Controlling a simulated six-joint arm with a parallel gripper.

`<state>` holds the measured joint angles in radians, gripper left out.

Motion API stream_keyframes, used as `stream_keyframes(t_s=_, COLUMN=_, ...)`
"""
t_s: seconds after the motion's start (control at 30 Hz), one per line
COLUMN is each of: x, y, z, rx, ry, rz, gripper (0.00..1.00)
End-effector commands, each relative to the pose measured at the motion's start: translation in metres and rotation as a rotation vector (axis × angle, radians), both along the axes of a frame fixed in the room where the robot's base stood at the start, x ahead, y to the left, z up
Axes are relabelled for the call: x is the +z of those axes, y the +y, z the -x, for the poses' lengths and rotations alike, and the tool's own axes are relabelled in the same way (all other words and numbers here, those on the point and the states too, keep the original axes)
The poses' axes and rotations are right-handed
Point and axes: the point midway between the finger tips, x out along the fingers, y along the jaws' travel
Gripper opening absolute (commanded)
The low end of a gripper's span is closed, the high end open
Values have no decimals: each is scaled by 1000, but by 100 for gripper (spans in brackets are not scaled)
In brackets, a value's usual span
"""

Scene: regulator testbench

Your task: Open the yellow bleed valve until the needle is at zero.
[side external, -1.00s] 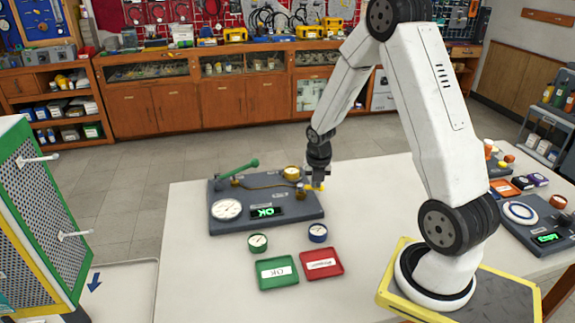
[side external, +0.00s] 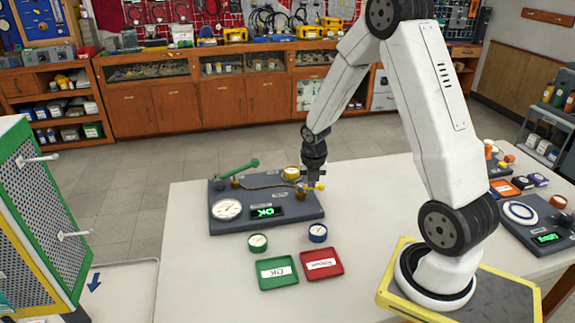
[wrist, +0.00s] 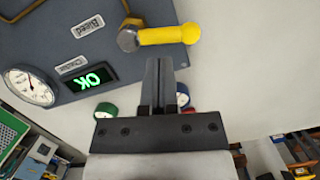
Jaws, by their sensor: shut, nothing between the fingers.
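The yellow bleed valve (side external: 317,187) sits at the right end of the grey test panel (side external: 285,221). In the wrist view its yellow handle (wrist: 165,35) points right from a metal hub, beside the "Bleed" label. My gripper (wrist: 160,62) is shut and empty, its tips just below the handle in that view with a small gap in the picture. In the side view my gripper (side external: 314,181) is at the valve; contact cannot be told. The white dial gauge (side external: 227,209) is on the panel's left; it also shows in the wrist view (wrist: 30,87), its needle reading too small to tell.
A lit display (side external: 266,212) reads OK. A green lever (side external: 238,169) and a brass-rimmed gauge (side external: 291,173) are on the panel. A green gauge (side external: 257,243), a blue gauge (side external: 318,233), a green tray (side external: 277,273) and a red tray (side external: 321,264) lie in front.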

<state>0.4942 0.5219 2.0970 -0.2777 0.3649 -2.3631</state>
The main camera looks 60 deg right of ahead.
Motion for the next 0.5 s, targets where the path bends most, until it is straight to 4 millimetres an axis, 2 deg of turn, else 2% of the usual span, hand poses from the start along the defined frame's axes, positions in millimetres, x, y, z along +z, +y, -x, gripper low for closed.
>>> stream_keyframes(t_s=0.2, x=15, y=18, z=10, rx=1, ry=-1, rz=0, gripper=0)
stream_keyframes(t_s=0.5, x=51, y=23, z=14, rx=-2, ry=-3, rz=2, gripper=0)
